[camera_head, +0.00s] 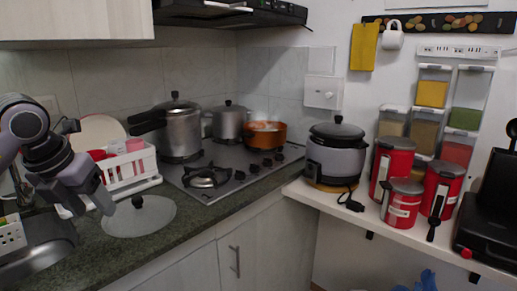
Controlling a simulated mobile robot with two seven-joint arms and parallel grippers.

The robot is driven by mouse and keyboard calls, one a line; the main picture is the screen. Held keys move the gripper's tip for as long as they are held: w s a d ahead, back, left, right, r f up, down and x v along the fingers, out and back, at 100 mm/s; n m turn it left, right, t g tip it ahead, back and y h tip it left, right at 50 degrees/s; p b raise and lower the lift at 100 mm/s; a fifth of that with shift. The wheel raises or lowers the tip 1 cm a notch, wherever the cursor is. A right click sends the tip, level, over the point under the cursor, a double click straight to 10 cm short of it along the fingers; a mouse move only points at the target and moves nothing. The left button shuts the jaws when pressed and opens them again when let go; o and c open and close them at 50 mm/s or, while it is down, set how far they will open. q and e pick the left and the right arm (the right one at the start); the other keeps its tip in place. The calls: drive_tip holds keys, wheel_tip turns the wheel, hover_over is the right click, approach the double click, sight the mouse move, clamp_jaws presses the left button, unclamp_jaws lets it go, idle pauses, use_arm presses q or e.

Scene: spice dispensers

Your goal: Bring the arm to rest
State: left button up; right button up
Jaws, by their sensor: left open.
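My left arm comes in from the left edge. My left gripper (92,198) is open and empty over the sink side of the counter, left of a glass lid (138,214) lying on the dark countertop. It is apart from the spice dispensers, which hang on the wall at the right. These are clear boxes with yellow (432,93), green (465,118) and red (456,150) contents, among others. My right gripper is not in view.
A white dish rack (128,178) stands close behind the gripper. A stove (215,170) with pots and an orange pan (265,135) is beyond. A white shelf (345,205) holds a rice cooker (336,158), red canisters (440,187) and a black appliance (492,215).

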use_arm(q)
drive_tip(key=s+d+f+n+h+p, duration=0.1)
drive_tip(key=s+d+f+h, duration=0.1)
drive_tip(key=d+h, duration=0.5)
drive_tip(key=s+d+f+n+h, duration=0.1)
drive_tip(key=s+d+f+h, duration=0.1)
drive_tip(key=d+h, duration=0.5)
drive_tip(key=s+d+f+n+h+p, duration=0.1)
drive_tip(key=s+d+f+h, duration=0.2)
drive_tip(key=d, duration=0.7)
drive_tip(key=a+f+n+t+y+p, duration=0.1)
drive_tip(key=a+f+n+t+y, duration=0.45)
drive_tip(key=n, duration=0.65)
drive_tip(key=a+f+n+t+y, duration=0.3)
drive_tip(key=f+n+t+y, duration=0.2)
drive_tip(key=f+n+t, duration=0.45)
drive_tip(key=s+a+f+n+g+y, duration=0.2)
drive_tip(key=s+f+n+g, duration=0.2)
drive_tip(key=s+f, duration=0.2)
drive_tip(key=s+a+f+n+g+y, duration=0.2)
drive_tip(key=s+f+n+g+y, duration=0.1)
drive_tip(key=s+f+n+g, duration=0.2)
wheel_tip(320, 180, down, 3)
drive_tip(key=shift+s+f+p, duration=0.15)
drive_tip(key=shift+s+p, duration=0.15)
drive_tip(key=shift+s, duration=0.95)
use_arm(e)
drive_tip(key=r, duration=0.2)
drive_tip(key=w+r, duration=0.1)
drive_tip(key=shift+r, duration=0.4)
